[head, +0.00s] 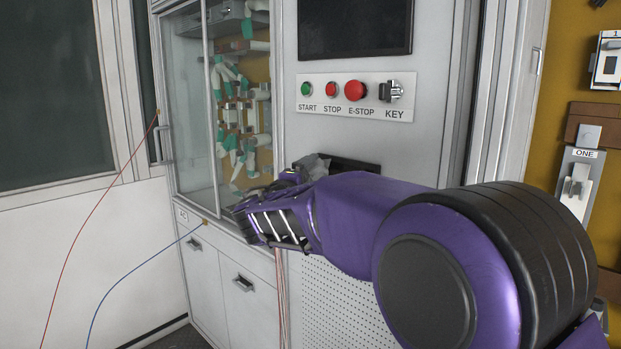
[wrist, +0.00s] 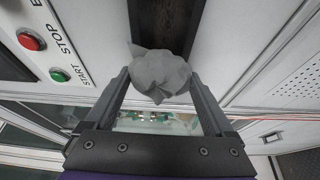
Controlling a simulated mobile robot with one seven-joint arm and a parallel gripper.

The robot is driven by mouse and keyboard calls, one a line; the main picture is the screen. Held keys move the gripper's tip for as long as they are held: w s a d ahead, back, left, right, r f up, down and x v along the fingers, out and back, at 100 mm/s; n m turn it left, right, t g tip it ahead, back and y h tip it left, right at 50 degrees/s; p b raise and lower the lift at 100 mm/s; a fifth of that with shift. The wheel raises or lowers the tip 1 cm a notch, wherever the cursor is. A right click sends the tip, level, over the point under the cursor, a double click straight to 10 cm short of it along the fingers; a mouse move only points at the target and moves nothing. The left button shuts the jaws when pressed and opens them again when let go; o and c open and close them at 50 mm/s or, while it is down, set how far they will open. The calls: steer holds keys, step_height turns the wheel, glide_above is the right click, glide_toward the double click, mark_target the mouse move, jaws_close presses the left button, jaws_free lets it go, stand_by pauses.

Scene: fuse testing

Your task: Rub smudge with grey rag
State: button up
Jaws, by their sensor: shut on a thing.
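The grey rag (wrist: 160,72) is crumpled between the two fingers of my gripper (wrist: 160,80) in the wrist view. My gripper is shut on it. In the head view a small part of the rag (head: 319,162) shows above my gripper (head: 300,170), in front of the white panel under the buttons. A dark slot (head: 352,166) lies just behind and right of it; in the wrist view the slot (wrist: 165,22) is beyond the rag. I cannot tell whether the rag touches a surface. I cannot make out a smudge in either view.
A cabinet with a glass door (head: 195,110) and fittings behind it stands left of my gripper. A button panel (head: 356,97) with a key and a dark screen (head: 354,27) are above. A red cable (head: 100,200) and a blue cable (head: 130,273) hang at the left.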

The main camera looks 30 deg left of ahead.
steer(key=shift+w+d+b, duration=0.15)
steer(key=shift+w+b, duration=0.05)
steer(key=shift+w, duration=0.35)
steer(key=shift+w+d+b, duration=0.15)
steer(key=shift+w+b, duration=0.05)
steer(key=shift+w, duration=0.3)
steer(key=shift+d+f+b, duration=0.15)
steer(key=shift+d+b, duration=0.2)
steer(key=shift+b, duration=0.25)
steer(key=shift+s+d+b, duration=0.65)
steer(key=shift+s+d, duration=0.9)
steer(key=shift+d, duration=3.75)
steer(key=shift+w+a+r+p, duration=0.1)
steer(key=shift+w+a, duration=0.4)
steer(key=shift+a, duration=1.4)
steer(key=shift+w+a+r+p, duration=0.15)
steer(key=shift+w+a, duration=0.4)
steer(key=shift+a, duration=1.3)
steer(key=shift+w+a+f+p, duration=0.1)
steer(key=shift+w+a, duration=0.4)
steer(key=shift+a, duration=1.4)
steer(key=shift+s, duration=0.1)
